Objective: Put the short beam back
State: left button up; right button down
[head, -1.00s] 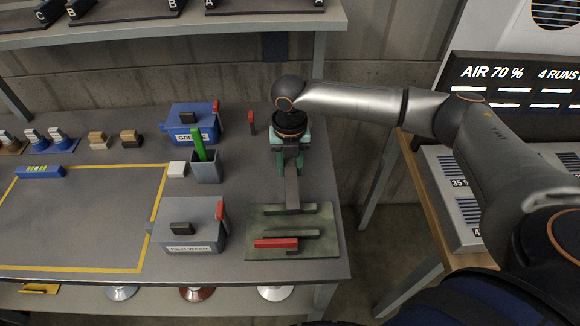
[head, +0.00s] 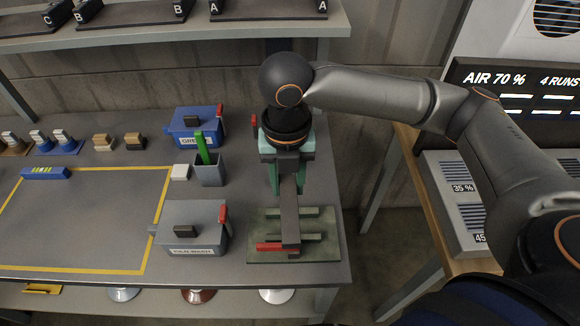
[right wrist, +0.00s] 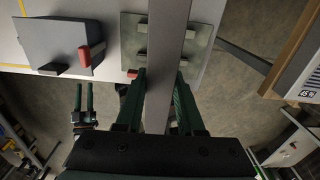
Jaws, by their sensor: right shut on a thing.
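My right gripper (head: 287,183) is shut on a grey beam (head: 290,225) and holds it over the green plate (head: 328,228) at the table's front right. The beam's near end overlaps the plate's raised bars; I cannot tell whether it touches them. In the right wrist view the beam (right wrist: 166,50) runs between the green fingers of my right gripper (right wrist: 160,76) and crosses the plate (right wrist: 205,45). A red bar (head: 267,248) lies on the plate, partly hidden by the beam. My left gripper (right wrist: 84,98) shows in the right wrist view, its fingers apart and empty.
A grey lidded box (head: 195,229) with a red handle stands just left of the plate. The yellow-outlined area is mostly clear.

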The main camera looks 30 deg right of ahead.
jog(key=shift+s+a+r, duration=0.3)
jog(key=shift+s, duration=0.1)
jog(key=shift+s+r, duration=0.15)
jog(key=shift+s, duration=0.1)
jog(key=shift+s+d+r+g+y+b, duration=0.15)
jog(key=shift+d+r+g+y+b, duration=0.15)
jog(key=shift+r+g+b, duration=0.2)
jog(key=shift+d, duration=0.15)
jog(key=w+d+f, duration=0.1)
jog(key=w, duration=0.1)
jog(key=w+d+f, duration=0.1)
jog(key=w, duration=0.2)
jog(key=w+d+f, duration=0.1)
jog(key=w+d, duration=0.1)
jog(key=w, duration=0.1)
jog(key=shift+f, duration=0.3)
jog(key=shift+w+d+f+b, duration=0.15)
jog(key=shift+w+d+f, duration=0.2)
jog(key=shift+w+f, duration=0.8)
jog(key=shift+w+d+f+b, duration=0.2)
jog(key=shift+w+d+f, duration=0.15)
jog(key=shift+f, duration=1.5)
jog(key=shift+w+d+f+b, duration=0.15)
jog(key=shift+w+d+f, duration=0.2)
jog(key=shift+w+f, duration=0.8)
jog(key=shift+s+f, duration=0.4)
jog(key=shift+f, duration=0.05)
